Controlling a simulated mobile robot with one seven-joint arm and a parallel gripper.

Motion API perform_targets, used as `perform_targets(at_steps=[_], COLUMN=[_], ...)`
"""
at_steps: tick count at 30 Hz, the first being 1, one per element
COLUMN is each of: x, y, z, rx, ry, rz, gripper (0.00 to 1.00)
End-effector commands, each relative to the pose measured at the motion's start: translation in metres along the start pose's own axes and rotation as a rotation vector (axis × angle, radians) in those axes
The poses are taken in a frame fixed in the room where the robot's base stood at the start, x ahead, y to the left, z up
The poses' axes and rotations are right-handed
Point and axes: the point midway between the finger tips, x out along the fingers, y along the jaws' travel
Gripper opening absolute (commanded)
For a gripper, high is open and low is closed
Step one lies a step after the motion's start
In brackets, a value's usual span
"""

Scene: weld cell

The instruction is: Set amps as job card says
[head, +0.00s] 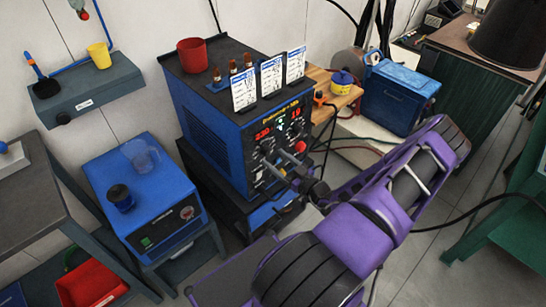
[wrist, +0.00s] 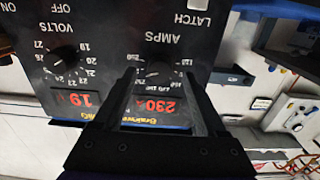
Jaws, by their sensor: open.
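The blue and black welder (head: 205,110) has a front panel with red displays and knobs. In the wrist view the panel is upside down. The AMPS knob (wrist: 156,72) is black, and its display (wrist: 157,108) seems to read 230. The VOLTS knob (wrist: 64,56) is beside it, with a display (wrist: 76,100) reading 19. My gripper (head: 282,164) is at the panel. In the wrist view my gripper (wrist: 160,76) is open, its fingers on either side of the AMPS knob; contact cannot be told. Several white cards, one here (head: 271,76), stand on the welder; their writing is too small to read.
A red cup (head: 192,55) stands on the welder's top. A red button (head: 300,146) is on the panel near my gripper. A blue machine (head: 150,190) stands at left, and a blue box (head: 398,98) at back right. Hoses run along the floor at right.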

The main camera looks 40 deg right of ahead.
Motion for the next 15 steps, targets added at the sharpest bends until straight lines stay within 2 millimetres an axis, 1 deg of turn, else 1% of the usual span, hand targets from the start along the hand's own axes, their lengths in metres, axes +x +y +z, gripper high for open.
perform_targets(at_steps=[1,9,15], x=[-0.012,-0.079,-0.121], y=[0.001,0.001,0.000], z=[0.001,0.001,0.001], rx=[0.000,-0.001,0.001], ry=[-0.003,-0.003,-0.001], rz=[0.003,0.004,0.002], gripper=[0.74,0.74,0.74])
